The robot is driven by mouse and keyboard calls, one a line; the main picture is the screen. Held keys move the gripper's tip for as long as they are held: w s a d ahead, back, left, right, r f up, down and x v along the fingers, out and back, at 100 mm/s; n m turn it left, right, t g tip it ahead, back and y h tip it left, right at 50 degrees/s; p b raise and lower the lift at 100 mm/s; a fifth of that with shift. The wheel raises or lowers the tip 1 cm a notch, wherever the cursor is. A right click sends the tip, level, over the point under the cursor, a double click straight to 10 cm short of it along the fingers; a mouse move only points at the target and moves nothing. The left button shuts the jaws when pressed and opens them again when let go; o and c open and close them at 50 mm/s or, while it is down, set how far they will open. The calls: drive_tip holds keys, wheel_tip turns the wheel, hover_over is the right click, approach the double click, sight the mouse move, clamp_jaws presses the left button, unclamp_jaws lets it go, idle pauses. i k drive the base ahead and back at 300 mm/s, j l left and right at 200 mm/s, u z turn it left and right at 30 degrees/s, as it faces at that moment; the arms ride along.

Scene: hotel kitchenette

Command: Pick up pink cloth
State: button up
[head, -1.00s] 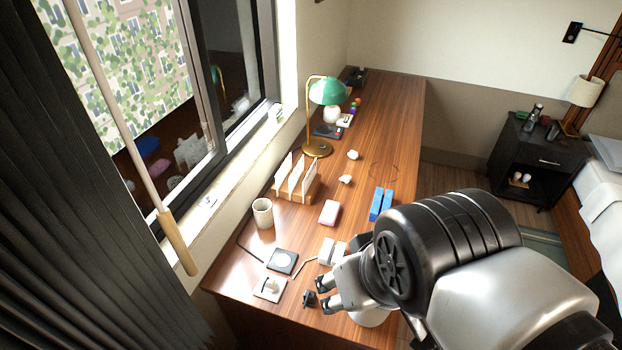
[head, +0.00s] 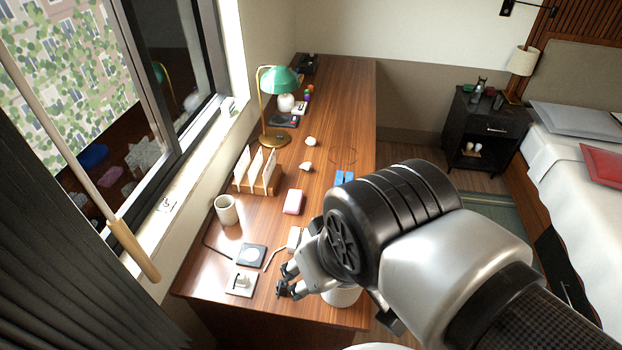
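A small pink item (head: 293,201), looking like a folded cloth, lies flat on the wooden desk (head: 335,110), right of and just in front of the wooden rack. My gripper (head: 284,280) is over the near end of the desk, nearer the camera than the pink item and clear of it. Its two fingers show a gap with nothing seen between them. My arm covers part of the desk to the right.
A green lamp (head: 279,80) stands farther back. Blue blocks (head: 344,177) are partly hidden by my arm.

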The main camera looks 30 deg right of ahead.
sight(294, 201)
drive_tip(key=l, duration=0.6)
drive_tip(key=k+l+u, duration=0.1)
drive_tip(key=l, duration=0.5)
drive_tip(key=l+u, duration=0.1)
drive_tip(key=l, duration=0.5)
drive_tip(key=i+l+u, duration=0.1)
drive_tip(key=i+l, duration=0.25)
drive_tip(key=i+l+u, duration=0.15)
drive_tip(key=i+l, duration=0.2)
drive_tip(key=i+l+u, duration=0.1)
drive_tip(key=i+l, duration=0.2)
drive_tip(key=l, duration=0.25)
drive_tip(key=i, duration=0.2)
